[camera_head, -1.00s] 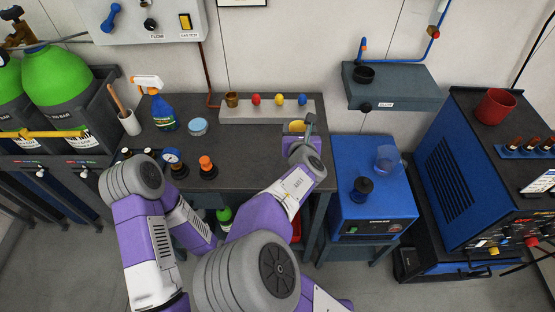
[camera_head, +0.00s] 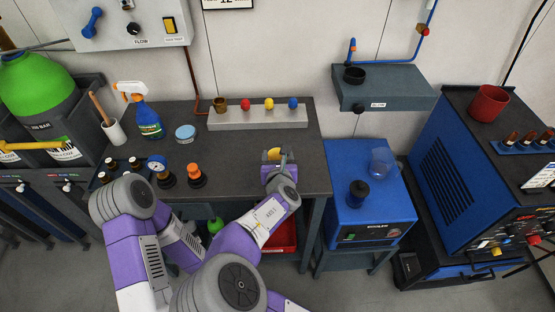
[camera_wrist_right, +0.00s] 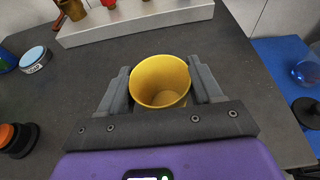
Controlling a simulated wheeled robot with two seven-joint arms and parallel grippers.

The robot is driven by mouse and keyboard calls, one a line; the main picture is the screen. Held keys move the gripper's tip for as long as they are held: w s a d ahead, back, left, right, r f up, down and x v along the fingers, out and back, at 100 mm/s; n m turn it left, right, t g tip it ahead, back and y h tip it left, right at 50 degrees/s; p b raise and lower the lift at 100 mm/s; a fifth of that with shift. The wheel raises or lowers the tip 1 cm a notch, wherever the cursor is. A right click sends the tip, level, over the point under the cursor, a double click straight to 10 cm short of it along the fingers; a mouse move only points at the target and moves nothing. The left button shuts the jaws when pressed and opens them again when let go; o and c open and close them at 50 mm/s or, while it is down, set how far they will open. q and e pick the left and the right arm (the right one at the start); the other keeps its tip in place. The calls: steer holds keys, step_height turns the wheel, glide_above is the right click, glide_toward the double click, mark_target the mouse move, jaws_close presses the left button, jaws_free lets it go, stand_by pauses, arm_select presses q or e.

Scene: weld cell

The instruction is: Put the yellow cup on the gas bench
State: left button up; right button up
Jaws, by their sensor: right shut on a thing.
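The yellow cup (camera_wrist_right: 160,82) is between the two fingers of my right gripper (camera_wrist_right: 162,90) in the right wrist view, open end up toward the camera. In the head view only a bit of the cup (camera_head: 274,153) shows past my right gripper (camera_head: 277,160), which is shut on it. The gripper is over the right part of the dark gas bench (camera_head: 235,160). Whether the cup touches the bench top cannot be told. My left arm comes in at the left, but its fingers are hidden.
A grey block with coloured knobs (camera_head: 258,119) stands behind the cup. A blue-capped tin (camera_head: 186,132), spray bottle (camera_head: 148,120) and orange-topped fitting (camera_head: 195,174) stand left on the bench. A blue machine (camera_head: 370,205) is to the right, past the bench edge.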

steer(key=shift+r, duration=0.1)
steer(key=shift+f, duration=0.2)
steer(key=o, duration=1.2)
steer(key=shift+c, duration=0.2)
steer(key=shift+r, duration=0.15)
